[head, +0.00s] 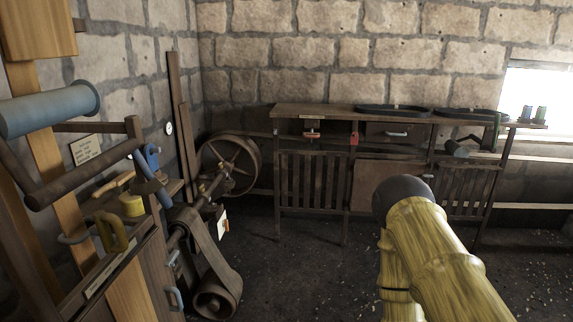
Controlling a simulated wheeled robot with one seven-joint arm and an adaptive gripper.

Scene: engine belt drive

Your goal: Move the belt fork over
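A flat brown belt (208,250) hangs from a shaft and loops around a low drum (214,300) at the lower left. I cannot tell for sure which part is the belt fork. A yellow U-shaped piece (112,232) and a blue bracket (151,157) with a grey-blue bar sit on the wooden frame beside the belt. My yellow arm with a dark rounded joint rises at the lower right, apart from the belt drive. My gripper does not show in the head view.
A large spoked wheel (231,165) stands behind the belt. A blue-grey roller (48,108) and a wooden frame (150,268) fill the left. A long workbench (345,117) lines the back wall. Open floor (290,275) lies between the belt and my arm.

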